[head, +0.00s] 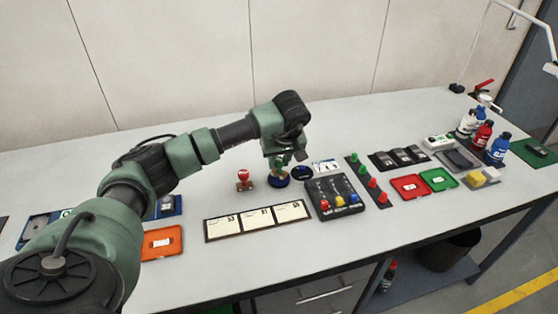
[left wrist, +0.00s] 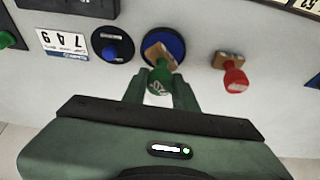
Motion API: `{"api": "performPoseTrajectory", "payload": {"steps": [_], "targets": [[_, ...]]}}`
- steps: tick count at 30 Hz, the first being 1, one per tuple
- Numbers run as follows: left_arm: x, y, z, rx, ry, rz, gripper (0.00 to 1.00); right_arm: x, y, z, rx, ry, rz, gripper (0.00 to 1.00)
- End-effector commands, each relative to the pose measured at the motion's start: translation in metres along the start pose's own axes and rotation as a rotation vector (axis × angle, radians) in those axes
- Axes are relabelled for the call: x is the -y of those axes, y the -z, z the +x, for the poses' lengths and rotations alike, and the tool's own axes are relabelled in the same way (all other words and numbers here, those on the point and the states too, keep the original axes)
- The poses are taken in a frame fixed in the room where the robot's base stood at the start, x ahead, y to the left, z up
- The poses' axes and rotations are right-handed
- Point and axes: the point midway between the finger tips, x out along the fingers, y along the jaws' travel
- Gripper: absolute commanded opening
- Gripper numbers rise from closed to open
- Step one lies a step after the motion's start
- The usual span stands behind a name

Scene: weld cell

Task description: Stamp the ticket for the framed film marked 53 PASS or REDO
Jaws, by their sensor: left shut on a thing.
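My left gripper (head: 280,160) is shut on the green-handled stamp (left wrist: 160,79), which also shows in the head view (head: 283,160). The stamp's wooden block is over the round blue ink pad (left wrist: 176,46); I cannot tell whether it touches. The pad also shows in the head view (head: 278,182). A red-handled stamp (head: 243,177) stands to the left of the pad; it also shows in the left wrist view (left wrist: 234,77). Three cream tickets lie in a dark holder in front; the leftmost ticket (head: 229,227) seems marked 53. I cannot pick out the framed film marked 53. My right gripper is not in view.
A round black lid-like disc (head: 303,173) and a number card (head: 326,167) lie beside the pad. A black panel with coloured knobs (head: 336,195) stands right of the tickets. Orange (head: 161,243), red (head: 409,187) and green (head: 438,180) trays lie further out. Bottles stand far right.

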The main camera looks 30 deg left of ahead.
Motion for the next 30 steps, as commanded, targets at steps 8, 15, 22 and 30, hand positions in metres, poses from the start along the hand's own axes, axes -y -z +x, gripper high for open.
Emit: {"api": "performPoseTrajectory", "payload": {"steps": [8,15,22,30], "targets": [[0.0001,-0.0012,0.0035,0.0,0.0,-0.001,0.02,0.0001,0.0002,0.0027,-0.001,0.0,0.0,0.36],[0.0002,-0.0023,0.0062,0.0,0.0,-0.001,0.02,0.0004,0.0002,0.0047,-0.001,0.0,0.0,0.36],[0.0002,-0.0034,0.0088,0.0,0.0,-0.001,0.02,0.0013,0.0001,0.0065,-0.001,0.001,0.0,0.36],[0.0003,-0.0041,0.0099,0.0,0.001,0.0,0.02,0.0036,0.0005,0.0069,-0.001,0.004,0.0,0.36]]}}
